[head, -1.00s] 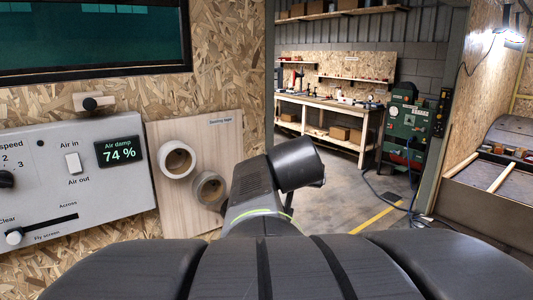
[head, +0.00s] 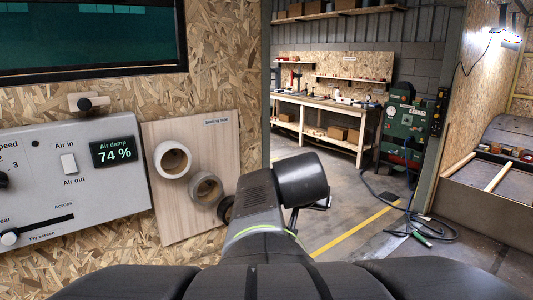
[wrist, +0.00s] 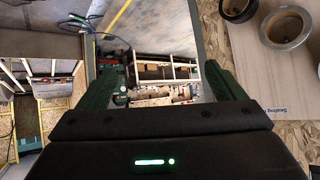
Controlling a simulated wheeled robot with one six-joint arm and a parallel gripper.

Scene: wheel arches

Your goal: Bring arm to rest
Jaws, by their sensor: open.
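My arm shows at the bottom centre of the head view, with its dark cylindrical joint in front of the workshop opening. In the head view the fingers are hidden behind the arm. In the wrist view my gripper (wrist: 135,85) has its two green fingers wide apart with nothing between them. It points into the open workshop space, and the wooden board with tape rolls lies to its right.
A control panel (head: 70,185) with switches, a slider and an "Air damp 74 %" display is on the chipboard wall at left. Beside it a board (head: 222,140) carries tape rolls (head: 173,160). A workbench (head: 320,115) and green machine (head: 405,130) stand beyond.

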